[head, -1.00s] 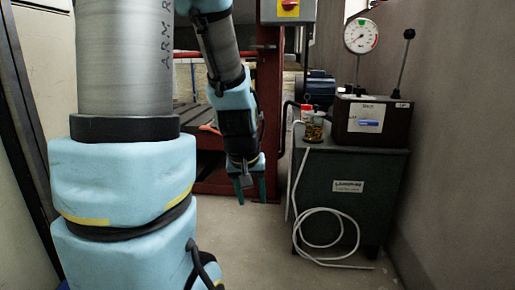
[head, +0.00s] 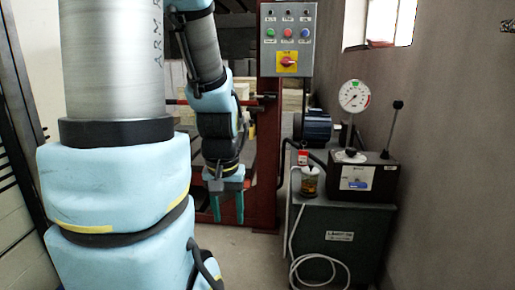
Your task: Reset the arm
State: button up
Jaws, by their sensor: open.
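My gripper (head: 228,208) hangs at the end of my arm left of the picture's middle, in the head view. Its two green fingers point down and stand apart, with nothing between them. It is in front of the red metal frame, above the grey floor. No cloth is in view.
A dark green cabinet (head: 325,240) stands at the right, with a black box (head: 358,180), a dial gauge (head: 354,96) and a small jar (head: 310,182). A white hose (head: 318,268) hangs at its front. A control box (head: 287,40) is on the red frame (head: 268,160). Clear floor (head: 255,262) shows in front.

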notch_tip(320, 180, up, 14)
jog(key=p, duration=1.1)
dwell(1.5)
